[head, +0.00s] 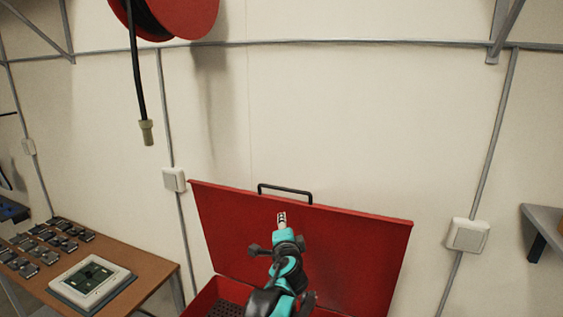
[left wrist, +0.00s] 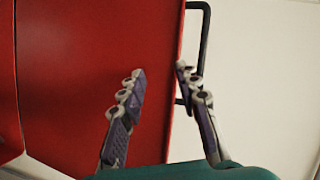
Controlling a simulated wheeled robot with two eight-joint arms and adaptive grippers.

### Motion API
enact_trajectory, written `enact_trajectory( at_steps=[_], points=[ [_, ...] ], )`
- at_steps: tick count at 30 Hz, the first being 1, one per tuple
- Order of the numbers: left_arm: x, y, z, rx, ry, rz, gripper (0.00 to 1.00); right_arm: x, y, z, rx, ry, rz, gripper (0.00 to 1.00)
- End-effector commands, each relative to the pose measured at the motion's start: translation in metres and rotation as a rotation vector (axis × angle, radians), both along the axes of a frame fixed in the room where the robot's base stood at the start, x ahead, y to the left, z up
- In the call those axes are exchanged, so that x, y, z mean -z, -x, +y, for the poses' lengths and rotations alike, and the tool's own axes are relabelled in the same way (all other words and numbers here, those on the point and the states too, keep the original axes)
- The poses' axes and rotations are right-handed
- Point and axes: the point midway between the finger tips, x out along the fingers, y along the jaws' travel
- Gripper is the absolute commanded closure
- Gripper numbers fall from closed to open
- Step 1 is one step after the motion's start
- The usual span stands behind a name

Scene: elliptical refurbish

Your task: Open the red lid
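The red lid (head: 350,250) stands raised, close to upright, at the back of a red box (head: 203,302). A black handle (head: 285,190) sits on the lid's top edge. My left gripper (head: 282,219) is in front of the lid, just below the handle. In the left wrist view, my left gripper (left wrist: 161,73) has its two fingers apart with nothing between them. The red lid (left wrist: 90,60) fills the left side there, and the handle (left wrist: 205,40) is behind the right finger. I cannot tell whether a finger touches the lid. My right gripper is not in view.
A brown table (head: 150,262) at left holds a white framed device (head: 90,282) and several small dark parts (head: 45,243). A red reel (head: 185,15) hangs above with a black cable. A grey shelf (head: 545,222) is at right. The wall above the lid is clear.

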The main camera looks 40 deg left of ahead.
Motion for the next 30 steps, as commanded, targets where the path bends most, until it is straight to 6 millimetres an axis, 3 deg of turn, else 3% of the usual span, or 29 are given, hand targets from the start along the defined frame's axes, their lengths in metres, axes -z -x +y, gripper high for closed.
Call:
enact_trajectory(
  at_steps=[1, 6, 13, 24, 30],
  points=[
    [-0.03, -0.009, 0.016, 0.005, -0.073, 0.017, 0.68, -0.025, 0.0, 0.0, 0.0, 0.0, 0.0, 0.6],
    [-0.058, -0.028, 0.042, 0.035, -0.242, 0.073, 0.68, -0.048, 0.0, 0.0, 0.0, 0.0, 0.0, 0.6],
    [-0.059, -0.042, 0.056, 0.045, -0.287, 0.092, 0.68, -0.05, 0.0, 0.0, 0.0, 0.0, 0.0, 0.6],
    [-0.056, -0.085, 0.092, 0.043, -0.285, 0.09, 0.68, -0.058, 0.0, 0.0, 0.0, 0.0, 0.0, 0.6],
    [-0.055, -0.092, 0.098, 0.044, -0.284, 0.09, 0.68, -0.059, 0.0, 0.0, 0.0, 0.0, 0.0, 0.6]
  ],
)
